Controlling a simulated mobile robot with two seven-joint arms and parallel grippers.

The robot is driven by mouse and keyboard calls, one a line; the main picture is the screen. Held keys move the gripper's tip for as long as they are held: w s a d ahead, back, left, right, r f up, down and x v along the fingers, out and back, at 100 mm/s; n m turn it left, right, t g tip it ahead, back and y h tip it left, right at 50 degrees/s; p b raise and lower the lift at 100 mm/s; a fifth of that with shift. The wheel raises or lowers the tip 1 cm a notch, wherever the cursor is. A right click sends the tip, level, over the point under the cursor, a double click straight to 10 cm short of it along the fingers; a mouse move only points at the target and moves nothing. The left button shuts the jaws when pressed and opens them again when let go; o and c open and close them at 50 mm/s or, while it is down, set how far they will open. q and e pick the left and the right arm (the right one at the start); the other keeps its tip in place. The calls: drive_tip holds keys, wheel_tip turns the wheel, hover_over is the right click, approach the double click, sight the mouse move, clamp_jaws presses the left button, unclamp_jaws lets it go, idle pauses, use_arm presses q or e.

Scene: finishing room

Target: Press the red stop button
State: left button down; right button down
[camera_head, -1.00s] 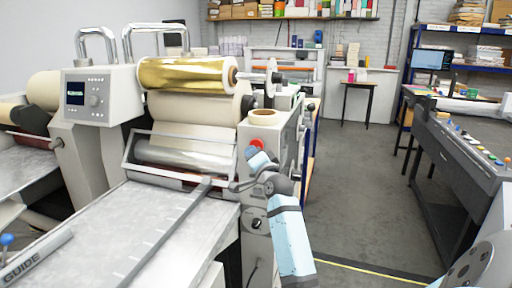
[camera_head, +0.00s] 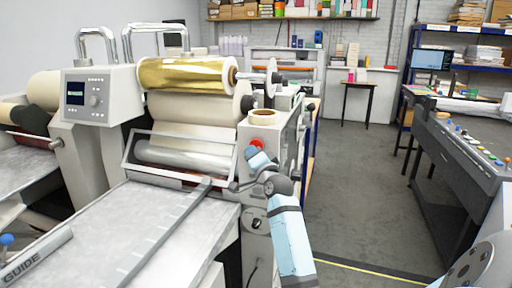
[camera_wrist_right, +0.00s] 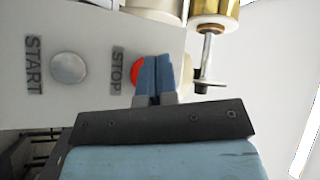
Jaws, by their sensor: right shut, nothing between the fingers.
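The red stop button (camera_head: 256,142) sits on the light grey side panel of the foil machine, at its right end. In the right wrist view the red stop button (camera_wrist_right: 136,74) shows beside the word STOP, and its right part is hidden behind my fingers. My right gripper (camera_head: 253,152) is just below the button in the head view. In the wrist view the right gripper (camera_wrist_right: 156,66) has its two blue fingers together, with nothing between them. The fingertips overlap the button, but I cannot tell whether they touch it. My left gripper is not in view.
A silver START button (camera_wrist_right: 68,68) is left of the stop button in the wrist view. A metal bed (camera_head: 150,225) extends in front. The floor (camera_head: 360,190) to the right is clear.

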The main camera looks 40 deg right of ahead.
drive_tip(key=shift+d, duration=0.1)
drive_tip(key=shift+w+d, duration=0.2)
drive_tip(key=shift+d, duration=0.1)
idle(0.4)
drive_tip(key=shift+w+d, duration=0.15)
drive_tip(key=shift+d, duration=0.2)
idle(0.3)
drive_tip(key=shift+a, duration=0.1)
idle(0.4)
drive_tip(key=shift+s+a+p, duration=0.4)
drive_tip(key=shift+a+p, duration=0.25)
drive_tip(key=shift+p, duration=0.05)
